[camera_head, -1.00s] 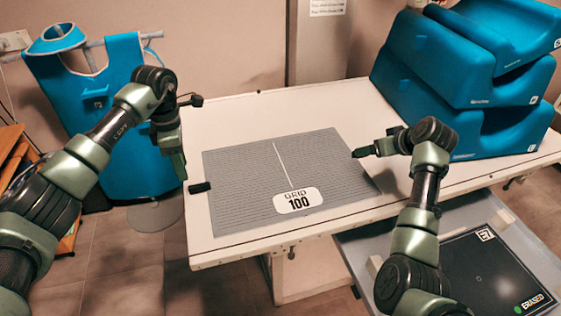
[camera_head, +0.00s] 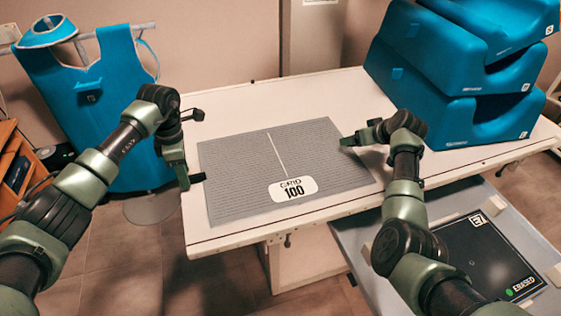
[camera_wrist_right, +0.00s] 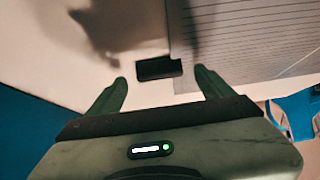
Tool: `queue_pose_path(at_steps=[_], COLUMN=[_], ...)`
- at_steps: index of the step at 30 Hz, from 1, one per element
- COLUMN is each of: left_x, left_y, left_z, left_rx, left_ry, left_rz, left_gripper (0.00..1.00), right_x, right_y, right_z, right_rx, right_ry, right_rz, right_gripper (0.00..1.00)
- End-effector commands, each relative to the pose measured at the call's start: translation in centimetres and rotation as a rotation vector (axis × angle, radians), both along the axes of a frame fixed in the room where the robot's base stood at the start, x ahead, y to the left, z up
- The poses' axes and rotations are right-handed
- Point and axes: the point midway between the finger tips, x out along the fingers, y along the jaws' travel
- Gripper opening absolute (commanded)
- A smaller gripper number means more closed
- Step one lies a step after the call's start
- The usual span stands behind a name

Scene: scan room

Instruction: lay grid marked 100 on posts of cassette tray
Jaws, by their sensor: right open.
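The grey grid marked 100 (camera_head: 240,172) lies flat on the white table, its label at the near edge. My left gripper (camera_head: 186,179) is at the black tab (camera_head: 198,177) on the grid's left side; whether its fingers are closed is unclear. My right gripper (camera_head: 346,141) is at the grid's right side. In the right wrist view my right gripper (camera_wrist_right: 158,88) is open, with a black tab (camera_wrist_right: 158,68) just ahead between its fingertips. The cassette tray (camera_head: 352,232) is at lower right, with pale posts (camera_head: 494,205) around a black cassette marked ERASED (camera_head: 485,255).
The white table (camera_head: 290,95) is otherwise clear around the grid. Stacked blue foam blocks (camera_head: 440,100) stand at its back right. A blue apron (camera_head: 100,110) hangs at the left. The tray is lower than the tabletop and partly behind my right arm.

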Motion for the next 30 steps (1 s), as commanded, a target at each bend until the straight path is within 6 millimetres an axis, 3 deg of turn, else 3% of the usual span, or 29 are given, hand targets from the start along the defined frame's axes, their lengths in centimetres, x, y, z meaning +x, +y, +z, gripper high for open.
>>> queue_pose_path(at_steps=[14,18,23,30], left_x=[-0.01,-0.01,-0.02,0.06], left_y=[-0.03,-0.02,-0.02,-0.02], left_z=[-0.91,-0.9,-0.9,-0.72], left_rx=[-0.001,-0.001,0.0,-0.001], left_ry=[0.0,0.0,0.0,-0.003], left_rz=[0.0,0.0,0.0,0.0], left_gripper=[0.4,0.01,0.0,0.0], right_x=[0.55,0.54,0.54,0.65], right_y=[0.18,0.19,0.18,0.15], right_z=[-0.64,-0.64,-0.65,-0.37], right_rx=[0.0,0.0,0.0,0.0], right_ry=[0.0,0.0,0.0,-0.005], right_rz=[0.0,0.0,0.0,-0.001], right_gripper=[0.82,0.43,0.0,0.0])
